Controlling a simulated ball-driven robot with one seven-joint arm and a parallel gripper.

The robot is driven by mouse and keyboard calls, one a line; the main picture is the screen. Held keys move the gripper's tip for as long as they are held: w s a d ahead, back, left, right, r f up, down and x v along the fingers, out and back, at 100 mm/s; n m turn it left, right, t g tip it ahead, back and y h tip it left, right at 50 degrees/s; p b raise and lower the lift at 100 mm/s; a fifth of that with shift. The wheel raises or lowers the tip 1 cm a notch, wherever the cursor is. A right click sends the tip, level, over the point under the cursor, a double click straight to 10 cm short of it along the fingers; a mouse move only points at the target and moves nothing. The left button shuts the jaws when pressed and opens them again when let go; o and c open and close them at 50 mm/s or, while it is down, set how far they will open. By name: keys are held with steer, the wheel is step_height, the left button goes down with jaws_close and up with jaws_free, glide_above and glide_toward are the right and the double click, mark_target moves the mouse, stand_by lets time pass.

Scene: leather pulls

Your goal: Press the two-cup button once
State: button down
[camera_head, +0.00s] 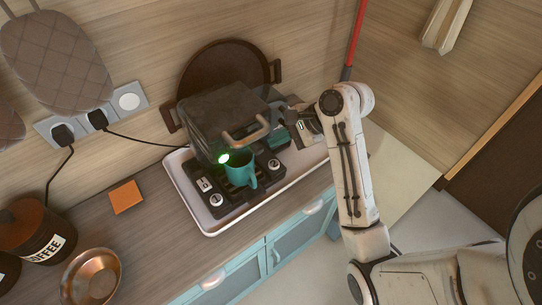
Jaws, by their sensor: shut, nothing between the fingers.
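The dark coffee machine (215,108) stands on a white tray. A teal mug (238,172) stands on its front, below a glowing green light (223,158). A pale square button (205,184) and a round white control (216,199) are left of the mug. Another round white control (273,163) is right of it. The markings are too small to tell which is the two-cup button. My gripper (296,126) is at the right side of the machine, shut and empty. Its fingertips are small, and I cannot tell whether they touch anything.
The white tray (210,231) sits on the wooden counter (150,240). A brown round pan (213,62) leans behind the machine. An orange square (126,197), a copper bowl (91,277) and a coffee canister (38,232) are at left. A black cord runs to the wall sockets (85,118).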

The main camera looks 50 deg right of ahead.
steer(key=shift+w+d+r+m, duration=0.35)
steer(key=shift+d+r+m, duration=0.05)
steer(key=shift+r, duration=0.1)
steer(key=shift+f, duration=0.15)
steer(key=b, duration=0.3)
glide_above(277, 165)
step_height(277, 165, down, 4)
steer(key=shift+d+f, duration=0.1)
steer(key=shift+f, duration=0.1)
step_height(277, 165, down, 2)
steer(key=b, duration=0.3)
steer(key=shift+f, duration=1.05)
